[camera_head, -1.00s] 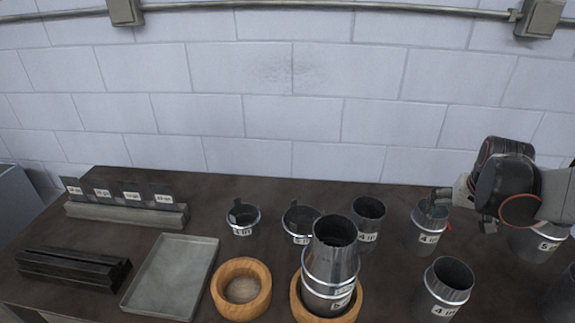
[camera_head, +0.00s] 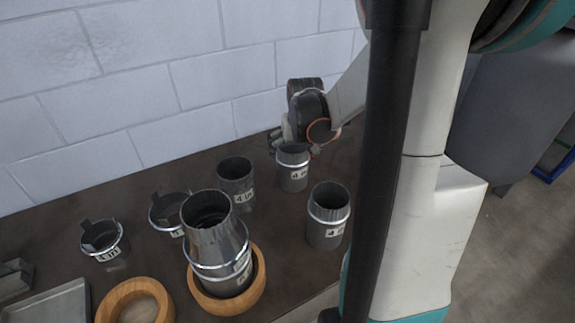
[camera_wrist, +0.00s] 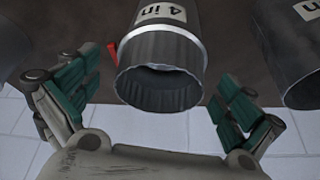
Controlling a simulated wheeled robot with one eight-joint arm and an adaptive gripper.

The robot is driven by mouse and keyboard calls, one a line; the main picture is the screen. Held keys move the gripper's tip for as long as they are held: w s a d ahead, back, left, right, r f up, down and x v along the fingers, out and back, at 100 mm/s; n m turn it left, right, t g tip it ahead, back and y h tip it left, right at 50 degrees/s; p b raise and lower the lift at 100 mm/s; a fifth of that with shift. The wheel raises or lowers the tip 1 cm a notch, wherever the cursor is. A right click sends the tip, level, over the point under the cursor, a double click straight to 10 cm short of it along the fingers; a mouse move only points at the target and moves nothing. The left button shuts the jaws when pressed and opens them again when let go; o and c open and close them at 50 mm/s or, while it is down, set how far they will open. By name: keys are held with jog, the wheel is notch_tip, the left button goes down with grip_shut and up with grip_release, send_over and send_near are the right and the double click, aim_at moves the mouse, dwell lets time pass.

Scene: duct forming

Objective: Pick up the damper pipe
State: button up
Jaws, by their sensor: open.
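The damper pipe, a grey metal cylinder with a "4 in" label (camera_head: 293,175), stands upright near the back of the table. A small red piece shows at its side in the wrist view (camera_wrist: 113,53). My gripper (camera_head: 280,140) is at its rim, on the wall side. In the wrist view my gripper (camera_wrist: 158,80) has its green-padded fingers spread wide. The open mouth of the damper pipe (camera_wrist: 160,75) lies between them, with visible gaps on both sides. I cannot see any finger contact.
Another 4 in pipe (camera_head: 328,225) stands in front, and one (camera_head: 236,185) stands to the left. A tall reducer stack (camera_head: 215,245) sits in a wooden ring (camera_head: 258,285). Two short collars (camera_head: 103,240) (camera_head: 168,212) and an empty wooden ring (camera_head: 133,292) are further left. The wall is close behind.

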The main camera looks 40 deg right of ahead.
jog(key=shift+b+x, duration=1.25)
jog(key=shift+x, duration=1.4)
jog(key=shift+a+r, duration=0.1)
jog(key=c, duration=1.2)
